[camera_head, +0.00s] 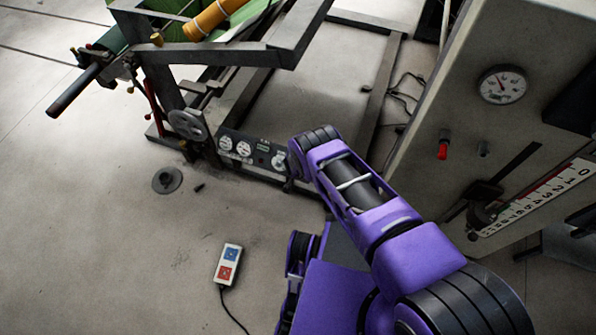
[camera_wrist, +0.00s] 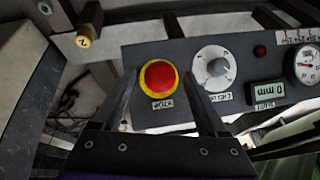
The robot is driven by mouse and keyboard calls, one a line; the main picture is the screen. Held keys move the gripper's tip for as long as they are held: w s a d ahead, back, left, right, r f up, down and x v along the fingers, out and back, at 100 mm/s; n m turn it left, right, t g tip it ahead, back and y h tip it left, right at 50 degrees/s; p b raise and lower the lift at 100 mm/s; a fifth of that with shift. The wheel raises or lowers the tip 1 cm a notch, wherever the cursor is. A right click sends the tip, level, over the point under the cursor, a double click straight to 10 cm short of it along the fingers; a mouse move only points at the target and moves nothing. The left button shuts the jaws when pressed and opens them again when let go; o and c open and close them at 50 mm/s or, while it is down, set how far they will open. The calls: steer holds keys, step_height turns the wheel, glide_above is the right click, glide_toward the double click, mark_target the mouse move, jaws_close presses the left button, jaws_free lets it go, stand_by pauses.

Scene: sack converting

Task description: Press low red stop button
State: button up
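A round red button (camera_wrist: 159,75) with a yellow ring sits on a dark panel (camera_wrist: 240,50) in the wrist view, with a small label below it. My gripper (camera_wrist: 158,82) is open, its two dark fingers on either side of the button in the picture. I see nothing between them but the panel and button; I cannot tell whether they touch it. In the head view a low dark panel (camera_head: 256,151) with dials is on the machine's base frame. My arm covers its right side, and the gripper is hidden there.
Beside the button are a white knob (camera_wrist: 214,68), a small red lamp or button (camera_wrist: 260,51) and a display (camera_wrist: 265,93). A corded pendant (camera_head: 228,265) lies on the floor. A grey cabinet (camera_head: 460,90) with a red-tipped handle (camera_head: 443,150) stands right of my arm.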

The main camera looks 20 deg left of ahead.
jaws_close()
stand_by(1.2)
